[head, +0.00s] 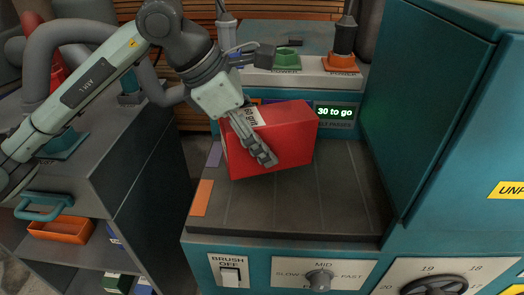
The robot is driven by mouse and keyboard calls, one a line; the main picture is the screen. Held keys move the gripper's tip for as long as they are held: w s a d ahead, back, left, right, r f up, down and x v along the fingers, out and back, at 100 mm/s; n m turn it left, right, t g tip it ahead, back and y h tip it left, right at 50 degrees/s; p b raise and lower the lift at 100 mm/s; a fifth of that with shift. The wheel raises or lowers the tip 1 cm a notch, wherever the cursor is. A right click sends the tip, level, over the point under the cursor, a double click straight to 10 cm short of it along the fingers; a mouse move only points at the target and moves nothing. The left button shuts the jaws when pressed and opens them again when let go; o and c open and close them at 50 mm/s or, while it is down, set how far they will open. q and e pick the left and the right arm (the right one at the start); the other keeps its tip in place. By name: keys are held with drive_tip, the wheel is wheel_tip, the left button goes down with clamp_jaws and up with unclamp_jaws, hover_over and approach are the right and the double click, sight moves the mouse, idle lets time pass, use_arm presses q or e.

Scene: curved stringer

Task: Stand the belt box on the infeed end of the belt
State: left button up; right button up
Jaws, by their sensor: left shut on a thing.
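The belt box is a red box (290,135) with a white label reading "60 grit" or similar on its top edge. It is tilted and appears held over the dark belt (320,205), in the middle of the head view. My left gripper (262,152) comes down from the upper left and is shut on the red box, with a finger against its front face. Whether the box's lower edge touches the belt cannot be told. An orange patch (201,198) marks the belt's left edge, with a purple patch (214,154) behind it. My right gripper is not in view.
A tall teal cabinet (435,100) closes off the belt's right side. A display (335,112) reading "30 to go" and a ledge with green (287,60) and orange (341,63) fittings stand behind. A brush switch (230,275) and speed knob (320,279) are on the front. The belt's front is clear.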

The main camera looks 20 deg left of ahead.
sight(224, 122)
use_arm(q)
drive_tip(key=shift+f, duration=2)
drive_tip(key=o, duration=1.8)
drive_tip(key=shift+o, duration=0.2)
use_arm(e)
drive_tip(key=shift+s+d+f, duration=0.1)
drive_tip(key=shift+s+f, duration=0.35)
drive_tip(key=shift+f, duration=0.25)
use_arm(q)
drive_tip(key=v, duration=1.1)
drive_tip(key=shift+s+a+r, duration=0.1)
drive_tip(key=shift+r, duration=0.15)
drive_tip(key=shift+s+a+r, duration=0.1)
drive_tip(key=shift+r, duration=0.1)
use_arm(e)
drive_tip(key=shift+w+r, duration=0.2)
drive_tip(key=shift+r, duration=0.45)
